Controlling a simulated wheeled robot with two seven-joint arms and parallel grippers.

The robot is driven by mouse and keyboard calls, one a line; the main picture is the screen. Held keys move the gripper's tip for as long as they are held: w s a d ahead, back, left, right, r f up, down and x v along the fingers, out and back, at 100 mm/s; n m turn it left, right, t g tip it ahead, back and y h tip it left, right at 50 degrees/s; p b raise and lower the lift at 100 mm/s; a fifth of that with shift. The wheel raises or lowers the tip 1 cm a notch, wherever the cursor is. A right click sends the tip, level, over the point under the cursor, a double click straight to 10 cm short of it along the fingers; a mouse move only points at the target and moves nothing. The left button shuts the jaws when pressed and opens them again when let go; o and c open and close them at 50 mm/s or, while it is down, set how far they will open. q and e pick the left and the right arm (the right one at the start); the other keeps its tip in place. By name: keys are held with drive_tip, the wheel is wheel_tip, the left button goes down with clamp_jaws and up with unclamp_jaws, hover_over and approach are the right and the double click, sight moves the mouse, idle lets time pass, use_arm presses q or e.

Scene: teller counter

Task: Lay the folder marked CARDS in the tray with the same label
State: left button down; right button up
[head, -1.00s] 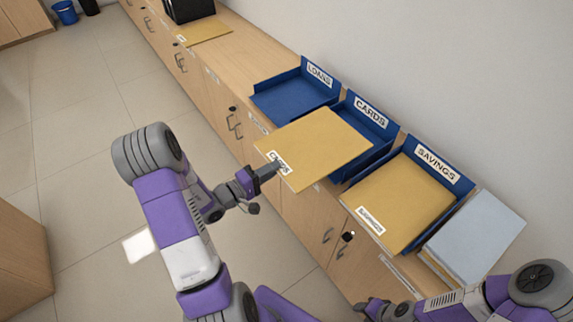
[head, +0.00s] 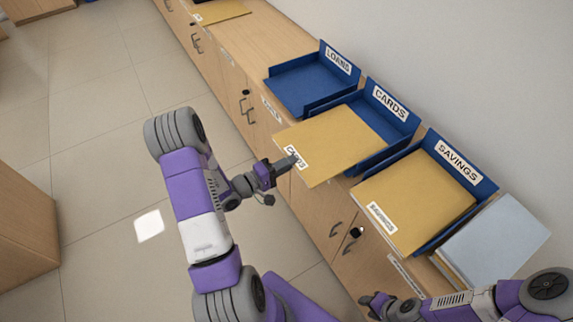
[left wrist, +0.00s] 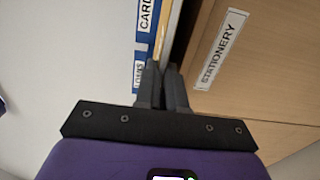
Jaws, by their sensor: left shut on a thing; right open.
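My left gripper (head: 288,163) is shut on the near edge of the tan folder (head: 335,140) marked CARDS. The folder extends from the gripper over the front of the blue CARDS tray (head: 398,122), hiding much of its floor. I cannot tell whether the folder touches the tray. In the left wrist view, my left gripper (left wrist: 165,75) has its fingers together, with the folder only a thin strip beyond them. My right gripper (head: 372,303) is low at the picture's bottom, away from the trays, and open.
The empty blue LOANS tray (head: 303,88) stands left of the CARDS tray. The SAVINGS tray (head: 485,187) on the right holds a tan folder (head: 415,200). A pale grey stack (head: 495,243) lies beyond it. Another tan folder (head: 220,12) lies far along the wooden counter (head: 255,55).

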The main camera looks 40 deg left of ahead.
sight(312, 153)
use_arm(q)
drive_tip(key=shift+f+x, duration=0.15)
drive_tip(key=shift+x, duration=2.15)
drive_tip(key=shift+f+x, duration=0.15)
drive_tip(key=shift+x, duration=2.15)
drive_tip(key=shift+s+d+f, duration=0.1)
drive_tip(key=shift+f, duration=0.2)
drive_tip(key=c, duration=1.1)
unclamp_jaws()
drive_tip(key=shift+c, duration=0.2)
drive_tip(key=p+v, duration=0.1)
drive_tip(key=v, duration=0.6)
drive_tip(key=shift+s, duration=0.3)
